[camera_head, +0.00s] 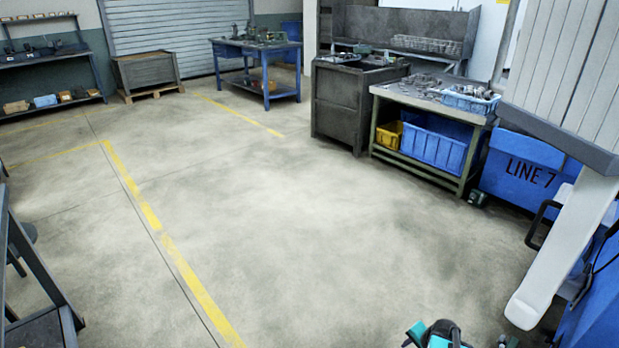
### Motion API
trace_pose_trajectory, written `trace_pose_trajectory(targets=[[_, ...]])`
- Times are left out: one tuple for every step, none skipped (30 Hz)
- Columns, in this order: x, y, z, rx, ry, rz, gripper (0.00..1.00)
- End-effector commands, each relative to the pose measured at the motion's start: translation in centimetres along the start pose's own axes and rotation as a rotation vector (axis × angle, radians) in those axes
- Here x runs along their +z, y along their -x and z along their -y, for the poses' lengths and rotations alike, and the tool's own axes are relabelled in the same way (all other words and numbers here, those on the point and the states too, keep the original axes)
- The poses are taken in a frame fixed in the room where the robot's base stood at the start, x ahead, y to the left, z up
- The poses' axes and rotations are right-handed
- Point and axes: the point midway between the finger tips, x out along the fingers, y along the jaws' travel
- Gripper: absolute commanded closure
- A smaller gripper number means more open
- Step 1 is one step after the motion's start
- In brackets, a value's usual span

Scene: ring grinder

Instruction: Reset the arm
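My gripper's fingers do not show in the head view. Small teal, black and grey parts (437,336) are cut off by the bottom edge, right of centre. They may be part of my arm, but too little shows to be sure. Whether my gripper holds anything is hidden.
A large white post (567,245) under a slatted grey panel (570,65) stands close at right. Behind it are a blue "LINE 7" bin (528,170) and a workbench (425,92). A dark metal frame (45,270) stands at left. The middle floor (290,220) is clear.

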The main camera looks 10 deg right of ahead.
Motion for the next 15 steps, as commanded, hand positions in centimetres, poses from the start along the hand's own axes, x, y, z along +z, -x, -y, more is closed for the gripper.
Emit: trace_pose_trajectory(targets=[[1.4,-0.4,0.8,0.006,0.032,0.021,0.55],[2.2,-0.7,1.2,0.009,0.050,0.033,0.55],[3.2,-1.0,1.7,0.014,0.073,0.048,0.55],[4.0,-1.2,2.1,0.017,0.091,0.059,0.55],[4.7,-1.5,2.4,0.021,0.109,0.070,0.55],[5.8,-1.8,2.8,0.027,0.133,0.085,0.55],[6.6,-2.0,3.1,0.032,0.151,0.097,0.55],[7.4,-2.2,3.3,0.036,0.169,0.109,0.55],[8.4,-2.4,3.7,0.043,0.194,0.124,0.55],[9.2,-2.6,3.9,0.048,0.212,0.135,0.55],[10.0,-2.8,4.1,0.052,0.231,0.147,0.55],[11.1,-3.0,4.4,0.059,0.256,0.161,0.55],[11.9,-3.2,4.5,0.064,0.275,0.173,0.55],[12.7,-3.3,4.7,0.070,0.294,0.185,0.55],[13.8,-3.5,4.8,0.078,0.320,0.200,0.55]])
